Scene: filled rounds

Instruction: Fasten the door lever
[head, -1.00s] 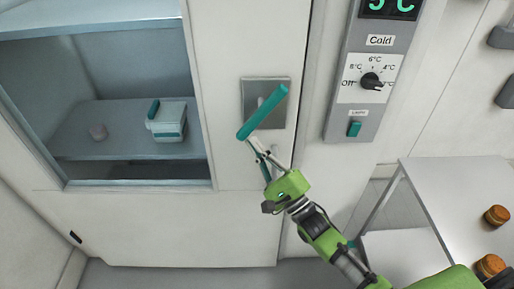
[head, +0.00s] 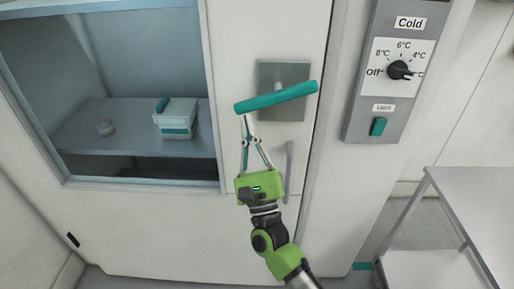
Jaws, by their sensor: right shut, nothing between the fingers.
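The teal door lever (head: 277,96) sits on a grey metal plate (head: 297,72) on the white door (head: 262,30). It lies close to level, with its left end a little lower than its right. My right gripper (head: 247,118) is shut and empty. Its fingertips are just below the lever's left end, touching it or very close; I cannot tell which. My left gripper is not in view.
A grey vertical handle (head: 289,172) is below the lever plate. Right of the door is a control panel (head: 385,115) with a knob (head: 400,70) and a teal switch (head: 379,127). A table (head: 480,195) stands at right.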

